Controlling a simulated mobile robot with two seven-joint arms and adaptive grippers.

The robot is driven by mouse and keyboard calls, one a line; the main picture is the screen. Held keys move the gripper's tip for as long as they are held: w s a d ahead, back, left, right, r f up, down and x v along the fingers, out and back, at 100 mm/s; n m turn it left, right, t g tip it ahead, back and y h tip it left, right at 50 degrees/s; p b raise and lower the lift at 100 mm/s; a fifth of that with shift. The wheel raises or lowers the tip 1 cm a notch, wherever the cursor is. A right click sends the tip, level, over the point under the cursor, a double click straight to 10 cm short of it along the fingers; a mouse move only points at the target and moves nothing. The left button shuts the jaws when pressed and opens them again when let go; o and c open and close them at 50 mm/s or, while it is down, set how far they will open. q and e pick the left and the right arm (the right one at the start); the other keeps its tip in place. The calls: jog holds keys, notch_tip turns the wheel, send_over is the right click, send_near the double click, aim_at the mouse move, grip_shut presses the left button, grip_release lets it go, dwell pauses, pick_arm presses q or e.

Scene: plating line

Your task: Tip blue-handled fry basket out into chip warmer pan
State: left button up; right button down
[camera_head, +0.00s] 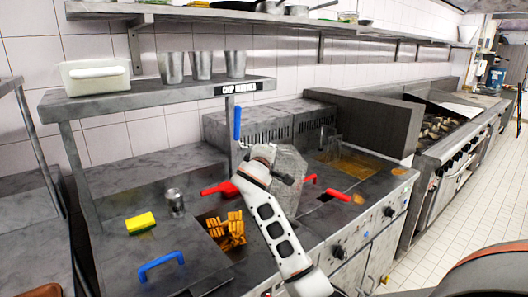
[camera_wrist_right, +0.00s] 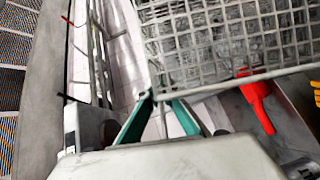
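The blue-handled fry basket (camera_head: 288,162) is raised above the counter and tilted, its blue handle (camera_head: 237,123) pointing up. Its wire mesh (camera_wrist_right: 235,40) fills the upper right of the right wrist view, and I see no chips in the mesh. My right gripper (camera_head: 262,152) is at the basket's handle end; in the right wrist view its teal fingers (camera_wrist_right: 163,108) close around a thin metal bar. A sunken pan (camera_head: 207,222) below holds golden chips (camera_head: 232,230). A "chip warmer" label (camera_head: 238,88) is on the shelf above. My left gripper is not in view.
Red handles (camera_head: 220,188) lie by the wells, one also in the wrist view (camera_wrist_right: 258,100). A fryer well with oil (camera_head: 355,163) is right. A yellow sponge (camera_head: 140,222), a metal cup (camera_head: 175,202) and another blue handle (camera_head: 160,265) are left. A shelf (camera_head: 150,99) overhangs behind.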

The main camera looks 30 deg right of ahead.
aim_at(285, 152)
jog(key=shift+m+y, duration=0.3)
jog(key=shift+m, duration=0.6)
jog(key=shift+s+d+r+p, duration=0.1)
jog(key=shift+s+d+r, duration=0.15)
jog(key=shift+d, duration=0.5)
jog(key=shift+s+d+r+p, duration=0.15)
jog(key=shift+s+d, duration=0.25)
jog(key=shift+d, duration=0.3)
jog(key=shift+s+d+r+p, duration=0.15)
jog(key=shift+s+d, duration=0.15)
jog(key=shift+d, duration=0.45)
jog(key=shift+s+d+f+m+y, duration=0.85)
jog(key=shift+s+d+m, duration=0.35)
jog(key=shift+d, duration=1.55)
jog(key=shift+s+d+f+m+y, duration=0.8)
jog(key=shift+s+d+m, duration=0.4)
jog(key=shift+d, duration=1.5)
jog(key=s+d+f+m+y, duration=0.1)
jog(key=d+f+m+y, duration=0.2)
jog(key=f, duration=0.6)
jog(key=shift+s+d+m+t, duration=0.2)
jog(key=shift+d+m+t, duration=0.3)
jog(key=shift+m, duration=0.3)
